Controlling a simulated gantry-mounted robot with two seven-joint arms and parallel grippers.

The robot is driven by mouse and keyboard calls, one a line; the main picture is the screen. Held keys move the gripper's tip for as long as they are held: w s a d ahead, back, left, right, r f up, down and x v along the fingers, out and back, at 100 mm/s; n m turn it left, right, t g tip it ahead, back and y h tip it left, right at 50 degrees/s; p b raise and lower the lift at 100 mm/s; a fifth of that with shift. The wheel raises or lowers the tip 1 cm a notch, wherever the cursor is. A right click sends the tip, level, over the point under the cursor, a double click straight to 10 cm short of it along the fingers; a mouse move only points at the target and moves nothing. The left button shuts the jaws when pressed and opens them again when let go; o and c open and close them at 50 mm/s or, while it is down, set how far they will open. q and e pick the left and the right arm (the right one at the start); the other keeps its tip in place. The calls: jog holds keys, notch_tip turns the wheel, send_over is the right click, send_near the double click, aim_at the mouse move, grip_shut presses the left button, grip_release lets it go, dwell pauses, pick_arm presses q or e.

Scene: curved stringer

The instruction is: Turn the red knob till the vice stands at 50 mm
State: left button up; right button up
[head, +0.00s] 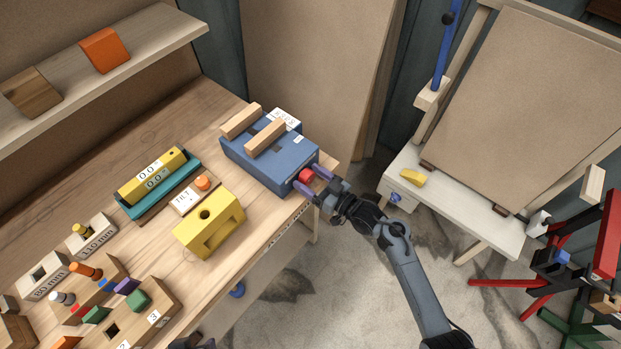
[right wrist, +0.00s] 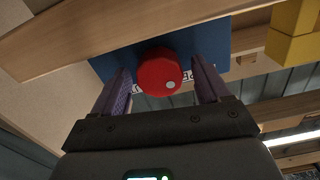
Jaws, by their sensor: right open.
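The blue vice (head: 262,150) stands at the right end of the workbench, with two pale wooden jaws (head: 241,121) on top and a gap between them. A white label lies behind the jaws; its reading is too small to make out. The red knob (head: 306,175) is on the vice's right end. My right gripper (head: 309,178) is open, one purple finger on each side of the knob. In the right wrist view the knob (right wrist: 160,70), with a pale dot, sits between the spread fingers (right wrist: 163,88), with gaps visible. My left gripper does not show clearly.
A yellow block (head: 210,222), a TILT plate (head: 187,199) and a teal holder with a yellow level (head: 150,180) stand left of the vice. Several pegs and hole blocks fill the bench's lower left. A white side table (head: 455,205) stands at right, across open floor.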

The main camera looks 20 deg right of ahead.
jog(key=shift+w, duration=0.1)
jog(key=c, duration=1)
